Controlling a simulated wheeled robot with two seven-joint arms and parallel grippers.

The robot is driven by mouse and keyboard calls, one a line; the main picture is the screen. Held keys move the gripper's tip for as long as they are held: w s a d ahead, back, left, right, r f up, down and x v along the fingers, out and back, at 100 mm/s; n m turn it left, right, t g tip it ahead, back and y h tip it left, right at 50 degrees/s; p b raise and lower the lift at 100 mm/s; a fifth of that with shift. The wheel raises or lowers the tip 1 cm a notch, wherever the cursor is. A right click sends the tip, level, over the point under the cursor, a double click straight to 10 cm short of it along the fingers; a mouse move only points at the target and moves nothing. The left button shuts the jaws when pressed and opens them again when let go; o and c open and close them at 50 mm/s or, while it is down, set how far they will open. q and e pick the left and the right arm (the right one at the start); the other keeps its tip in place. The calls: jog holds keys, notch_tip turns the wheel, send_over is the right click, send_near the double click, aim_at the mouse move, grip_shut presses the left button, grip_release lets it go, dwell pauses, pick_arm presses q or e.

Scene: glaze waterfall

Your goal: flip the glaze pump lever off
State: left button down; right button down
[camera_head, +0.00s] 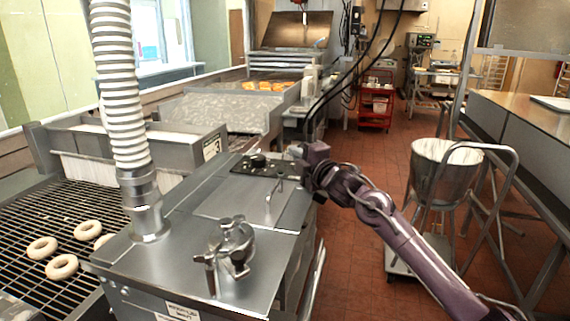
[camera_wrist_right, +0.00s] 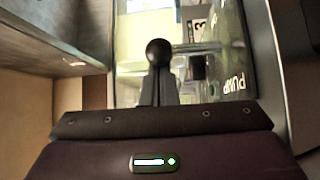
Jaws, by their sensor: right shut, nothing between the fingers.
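The pump lever shows in the right wrist view as a black ball knob (camera_wrist_right: 159,52), just past my fingertips. A white "PUMP" label (camera_wrist_right: 235,85) is to the right of it. In the head view, a black control panel (camera_head: 245,168) with a dark round knob (camera_head: 258,160) lies on top of the steel glaze machine (camera_head: 180,262). My right gripper (camera_head: 299,154) is at the right end of this panel. Its fingers (camera_wrist_right: 158,92) are shut and empty in the wrist view. I cannot tell whether they touch the ball. My left gripper is not in view.
A white ribbed hose (camera_head: 118,90) rises from the machine's left side. A metal clamp fitting (camera_head: 232,245) stands on the near top. Pale doughnuts (camera_head: 62,267) lie on the wire grid at left. A steel bucket (camera_head: 445,165) on a stand is at right.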

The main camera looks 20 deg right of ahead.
jog(key=shift+s+d, duration=0.35)
jog(key=shift+d, duration=0.25)
jog(key=shift+f, duration=0.1)
jog(key=shift+s+f+b, duration=0.1)
jog(key=shift+s+b, duration=0.3)
jog(key=b+v, duration=0.2)
jog(key=v, duration=0.5)
